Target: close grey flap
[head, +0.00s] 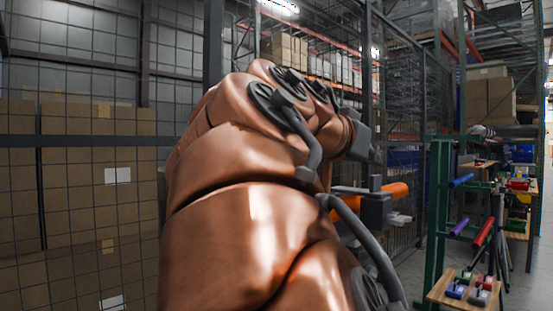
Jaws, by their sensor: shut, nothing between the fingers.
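I cannot make out the grey flap anywhere in the head view. My large copper-coloured arm fills the middle of the picture and hides much of what is behind it. My gripper's fingers cannot be made out; they are outside the picture or hidden by the arm.
A wire-mesh fence stands behind, with stacked cardboard boxes (100,190) at left. At right are a green rack (438,215) with coloured rollers, a small wooden table (440,290) bearing several small coloured items, and a dark tripod (499,235). Grey floor shows near the right edge.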

